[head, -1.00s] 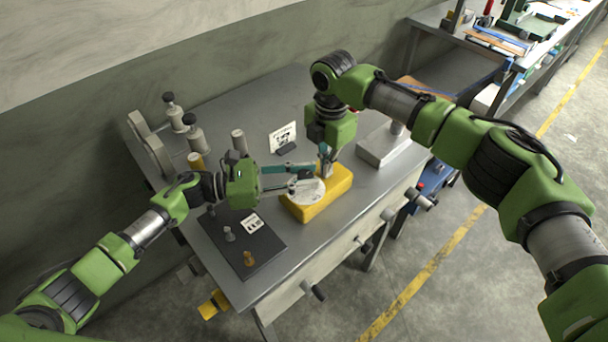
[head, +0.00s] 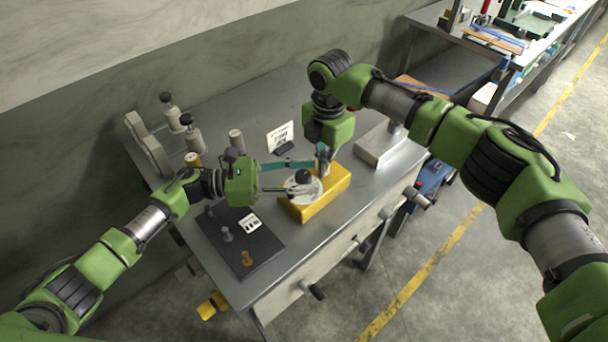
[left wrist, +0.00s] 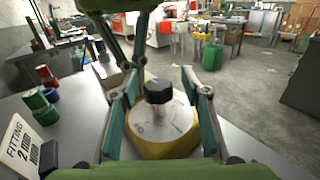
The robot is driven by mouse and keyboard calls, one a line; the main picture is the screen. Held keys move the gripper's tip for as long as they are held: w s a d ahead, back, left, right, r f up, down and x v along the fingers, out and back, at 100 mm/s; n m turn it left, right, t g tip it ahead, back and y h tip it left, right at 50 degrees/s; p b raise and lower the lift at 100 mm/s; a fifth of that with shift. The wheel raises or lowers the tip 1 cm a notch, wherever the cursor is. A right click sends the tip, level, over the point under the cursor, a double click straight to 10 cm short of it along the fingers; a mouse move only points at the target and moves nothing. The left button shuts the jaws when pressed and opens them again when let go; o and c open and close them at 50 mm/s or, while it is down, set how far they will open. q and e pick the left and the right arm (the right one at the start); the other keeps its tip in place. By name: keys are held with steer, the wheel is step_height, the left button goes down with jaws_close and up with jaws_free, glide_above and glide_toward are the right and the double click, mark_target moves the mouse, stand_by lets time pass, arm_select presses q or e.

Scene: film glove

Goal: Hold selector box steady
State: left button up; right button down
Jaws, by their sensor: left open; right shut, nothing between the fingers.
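The selector box is a yellow block (head: 322,203) with a round pale dial (head: 312,197) and a black knob (head: 303,176) on top. It sits on the grey bench near the front edge. My left gripper (head: 312,177) reaches in from the left, open, with one finger on each side of the knob. In the left wrist view the knob (left wrist: 158,92) stands upright between the teal fingers, with gaps on both sides. My right gripper (head: 325,171) points down at the box's far side, shut and empty. Its exact contact with the box is hidden.
A dark mat (head: 262,252) with small fittings and a card (head: 249,223) lies front left. A sign (head: 281,135) stands behind the box. A grey block (head: 378,148) is to the right.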

arm_select(q)
steer(key=s+a, duration=0.2)
steer(key=a, duration=0.9)
steer(key=shift+s+a, duration=0.15)
steer(key=shift+a, duration=0.25)
